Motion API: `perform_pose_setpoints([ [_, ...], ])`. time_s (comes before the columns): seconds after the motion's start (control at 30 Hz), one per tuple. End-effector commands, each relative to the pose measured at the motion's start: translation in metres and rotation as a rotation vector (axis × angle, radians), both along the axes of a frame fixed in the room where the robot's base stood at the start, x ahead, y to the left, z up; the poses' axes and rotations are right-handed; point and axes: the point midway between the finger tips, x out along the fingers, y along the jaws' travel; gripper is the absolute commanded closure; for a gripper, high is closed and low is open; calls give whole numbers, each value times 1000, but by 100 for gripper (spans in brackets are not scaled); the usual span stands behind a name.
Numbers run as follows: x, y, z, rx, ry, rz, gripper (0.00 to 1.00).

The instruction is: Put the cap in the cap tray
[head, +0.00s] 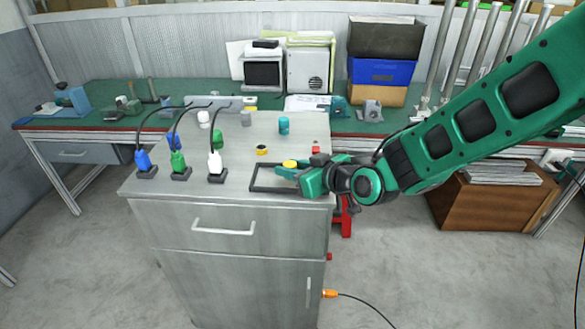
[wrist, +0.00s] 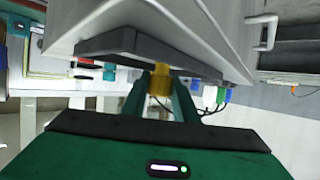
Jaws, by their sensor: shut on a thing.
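A yellow cap (head: 290,163) is between the fingers of my gripper (head: 287,170), which is shut on it; the cap also shows in the wrist view (wrist: 161,80). The cap tray (head: 268,190), a shallow dark frame, lies at the front right corner of the grey cabinet top. In the head view the cap and fingertips overlap the tray area; my gripper hides its right part. The tray edge also shows in the wrist view (wrist: 125,40), close to the cap. I cannot tell whether the cap touches the tray floor.
A black-and-yellow piece (head: 262,150) stands just behind the tray, and a teal cylinder (head: 284,125) farther back. Blue (head: 142,159), green (head: 178,161) and white (head: 216,163) connectors with black cables stand at left.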

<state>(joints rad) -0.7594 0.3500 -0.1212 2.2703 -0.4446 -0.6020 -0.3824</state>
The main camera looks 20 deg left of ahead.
Motion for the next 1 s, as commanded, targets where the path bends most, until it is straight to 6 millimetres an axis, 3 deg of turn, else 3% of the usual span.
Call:
perform_pose_setpoints([
  [0.13,0,0,-3,-1,0,-1,95],
  [0.17,0,0,-2,0,0,-1,67],
  [0.57,-1,-3,1,0,0,-1,66],
  [1.0,-35,-63,31,2,0,-6,66],
])
